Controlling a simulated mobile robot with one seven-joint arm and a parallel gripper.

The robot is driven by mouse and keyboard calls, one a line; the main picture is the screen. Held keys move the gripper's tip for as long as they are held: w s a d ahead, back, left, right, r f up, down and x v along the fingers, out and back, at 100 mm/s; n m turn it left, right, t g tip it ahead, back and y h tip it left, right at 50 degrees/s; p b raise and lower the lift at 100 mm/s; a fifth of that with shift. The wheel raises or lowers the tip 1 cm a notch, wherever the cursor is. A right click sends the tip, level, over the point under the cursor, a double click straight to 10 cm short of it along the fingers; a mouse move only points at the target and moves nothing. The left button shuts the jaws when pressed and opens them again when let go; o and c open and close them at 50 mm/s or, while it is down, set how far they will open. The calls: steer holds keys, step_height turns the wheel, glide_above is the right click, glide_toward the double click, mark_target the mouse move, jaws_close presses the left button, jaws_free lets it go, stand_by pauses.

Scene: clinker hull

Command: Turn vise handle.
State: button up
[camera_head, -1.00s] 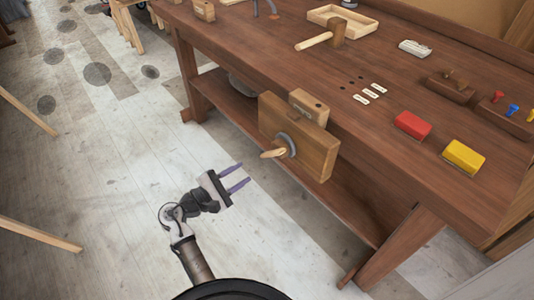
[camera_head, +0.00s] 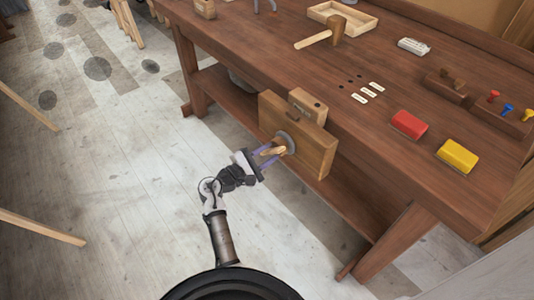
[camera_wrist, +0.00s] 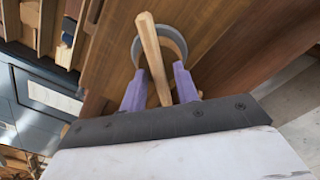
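The vise (camera_head: 312,150) is a wooden block on the front of the workbench, with a round grey metal hub (camera_head: 286,141). Its wooden handle (camera_head: 273,151) is a short bar across the hub. In the wrist view the handle (camera_wrist: 153,58) runs nearly upright, tilted slightly, in front of the grey ring (camera_wrist: 172,42). My gripper (camera_head: 268,153) is at the handle. In the wrist view its two purple fingers (camera_wrist: 160,84) stand apart, one on each side of the handle's lower part. A gap shows on both sides, and the fingers do not appear to clamp it.
The workbench top (camera_head: 300,60) holds a mallet (camera_head: 322,32), a wooden tray (camera_head: 343,18), a red block (camera_head: 409,124) and a yellow block (camera_head: 457,155). A lower shelf (camera_head: 225,92) runs under the bench.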

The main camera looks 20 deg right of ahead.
jaws_close()
steer(key=shift+f+m+b, duration=0.1)
steer(key=shift+m+b, duration=0.2)
steer(key=shift+b, duration=0.2)
steer(key=shift+f+m+b, duration=0.1)
steer(key=shift+m+b, duration=0.6)
steer(key=shift+b, duration=0.05)
steer(key=m+b, duration=0.2)
steer(key=shift+b, duration=0.35)
steer(key=m+b, duration=0.3)
steer(key=shift+w+r+m+b, duration=0.1)
steer(key=shift+r+m+b, duration=0.25)
steer(key=shift+m, duration=0.35)
steer(key=shift+a+f, duration=0.1)
steer(key=shift+a, duration=0.05)
steer(key=shift+o, duration=0.7)
jaws_free()
